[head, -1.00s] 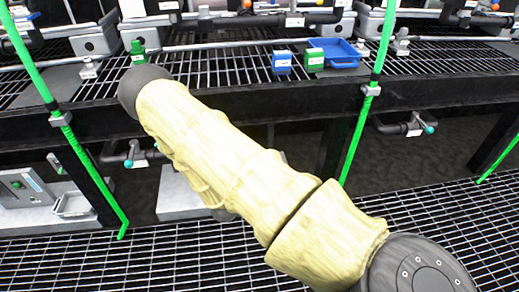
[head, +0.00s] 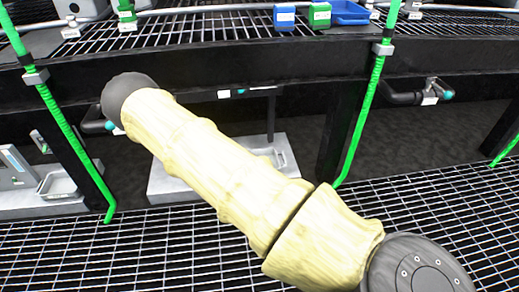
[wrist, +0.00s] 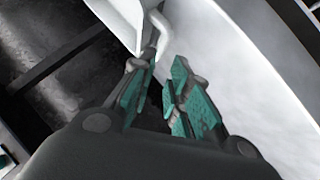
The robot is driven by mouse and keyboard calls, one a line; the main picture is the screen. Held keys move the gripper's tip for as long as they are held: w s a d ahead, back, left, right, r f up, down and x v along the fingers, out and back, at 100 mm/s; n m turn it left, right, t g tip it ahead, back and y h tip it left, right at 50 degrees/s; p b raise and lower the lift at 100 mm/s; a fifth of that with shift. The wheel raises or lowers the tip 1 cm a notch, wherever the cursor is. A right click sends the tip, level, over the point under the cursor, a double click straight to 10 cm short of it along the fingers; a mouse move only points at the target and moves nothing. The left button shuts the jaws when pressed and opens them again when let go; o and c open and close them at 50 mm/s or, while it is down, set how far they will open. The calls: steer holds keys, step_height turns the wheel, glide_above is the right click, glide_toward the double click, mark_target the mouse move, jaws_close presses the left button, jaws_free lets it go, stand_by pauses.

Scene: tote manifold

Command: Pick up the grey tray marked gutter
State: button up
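In the head view a small grey tray (head: 62,184) sits on a pale ledge at the left. Another grey tray-like edge (head: 284,156) shows on the pale block at the middle, partly behind my arm. No gutter marking is readable on either. In the wrist view my gripper (wrist: 166,66) has its teal-padded fingers apart with a narrow gap between them. A pale grey piece with a curved lip (wrist: 158,24) is just beyond the fingertips; I cannot tell whether they touch it. My gripper is hidden in the head view.
A black beam (head: 250,68) and grated shelf run above the low space. Green upright poles (head: 361,115) stand at either side of my arm. Blue and green boxes (head: 319,14) and a blue tray (head: 350,12) stand on the shelf. Open floor grating (head: 440,215) lies in front.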

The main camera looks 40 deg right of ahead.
steer(key=b+x, duration=0.1)
steer(key=x, duration=0.3)
steer(key=shift+s+a+f+b, duration=0.1)
steer(key=shift+b, duration=0.2)
steer(key=shift+w+d+f, duration=0.2)
steer(key=shift+w+d, duration=0.05)
steer(key=shift+d, duration=0.15)
steer(key=b+x, duration=0.4)
steer(key=x, duration=0.1)
steer(key=shift+w, duration=0.1)
jaws_close()
